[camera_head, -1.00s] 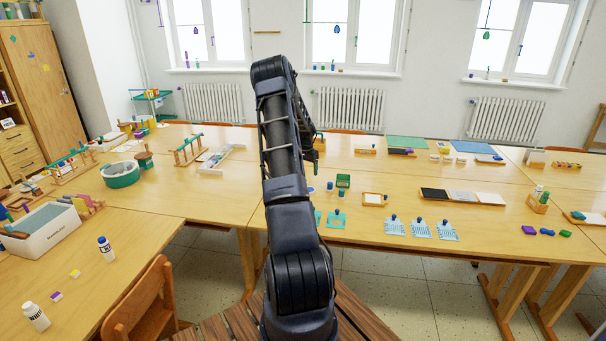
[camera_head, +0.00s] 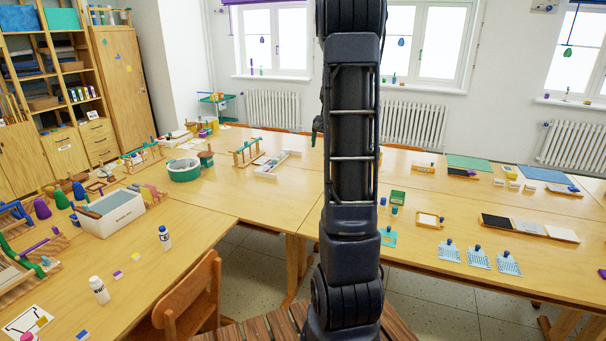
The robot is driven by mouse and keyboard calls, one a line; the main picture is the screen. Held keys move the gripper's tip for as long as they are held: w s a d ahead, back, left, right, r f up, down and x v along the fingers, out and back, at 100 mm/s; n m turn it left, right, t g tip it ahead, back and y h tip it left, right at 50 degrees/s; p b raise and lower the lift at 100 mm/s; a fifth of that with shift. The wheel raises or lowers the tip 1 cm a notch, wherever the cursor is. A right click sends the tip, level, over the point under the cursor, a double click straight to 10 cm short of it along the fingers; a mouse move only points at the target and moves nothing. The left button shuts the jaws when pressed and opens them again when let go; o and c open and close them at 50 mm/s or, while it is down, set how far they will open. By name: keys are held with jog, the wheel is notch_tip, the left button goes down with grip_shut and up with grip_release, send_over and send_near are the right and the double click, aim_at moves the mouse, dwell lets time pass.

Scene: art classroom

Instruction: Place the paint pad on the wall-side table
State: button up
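My arm stands upright in the middle of the view. The end of my gripper (camera_head: 318,126) shows only as a dark piece at the arm's left edge, with the rest hidden behind the arm. I cannot tell whether its fingers are open or hold anything. The wall-side table (camera_head: 404,160) runs below the windows, partly blocked by my arm. I cannot say for sure which item is the paint pad. A small wood-framed pad with a white face (camera_head: 428,220) lies right of my arm, and a long dark-and-white tray (camera_head: 497,222) lies beyond it.
A white box (camera_head: 118,216), a teal tub (camera_head: 184,171) and bottles (camera_head: 165,238) stand on the left tables. Light-blue cards (camera_head: 479,259) lie near the right table's front edge. A wooden chair (camera_head: 196,293) stands below. Bare tabletop (camera_head: 240,200) shows left of my arm.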

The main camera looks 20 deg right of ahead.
jog(key=s+a+r+n+t, duration=0.15)
jog(key=s+a+r, duration=0.25)
jog(key=s+a, duration=0.4)
jog(key=s+a+r+n+g, duration=0.1)
jog(key=s+a+r+n, duration=0.3)
jog(key=s+a, duration=0.45)
jog(key=s+a+n, duration=0.1)
jog(key=s+a, duration=0.1)
jog(key=s, duration=0.3)
jog(key=s+a+n+t, duration=0.1)
jog(key=s+a, duration=0.1)
jog(key=s, duration=0.4)
jog(key=s+a+f+n, duration=0.1)
jog(key=s+a, duration=0.2)
jog(key=s, duration=0.2)
jog(key=shift+s, duration=0.35)
